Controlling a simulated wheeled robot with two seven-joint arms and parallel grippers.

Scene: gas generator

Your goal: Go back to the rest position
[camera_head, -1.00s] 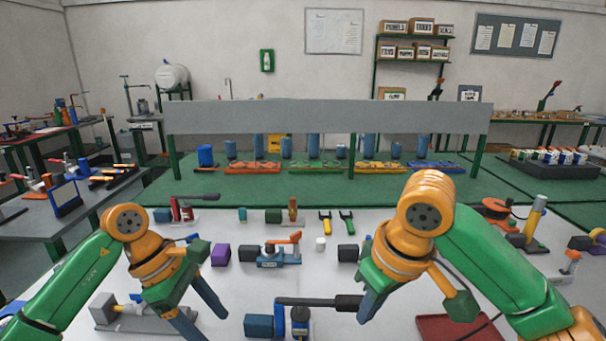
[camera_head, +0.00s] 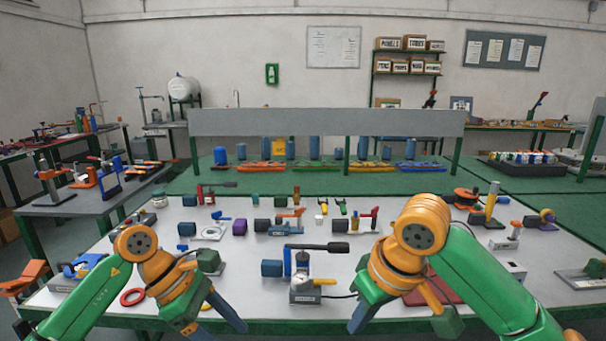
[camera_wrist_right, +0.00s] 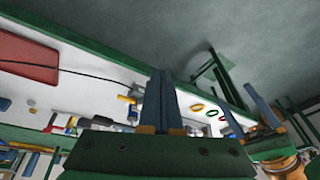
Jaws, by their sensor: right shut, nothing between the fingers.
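My right gripper (camera_head: 362,312) hangs low at the front edge of the white-topped table (camera_head: 420,215). In the right wrist view its two blue fingers (camera_wrist_right: 163,98) lie side by side, shut and empty. My left gripper (camera_head: 215,322) hangs at the same front edge on the left. Its blue fingers are spread apart, with nothing seen between them; it also shows at the right of the right wrist view (camera_wrist_right: 248,115). Both arms are bent, with the grippers pointing down.
A gauge device (camera_head: 305,290) with a yellow handle stands between the grippers. A red tray (camera_head: 432,290) lies partly behind my right arm. A red ring (camera_head: 132,296) lies near my left arm. A side table (camera_head: 75,205) with tools stands at left.

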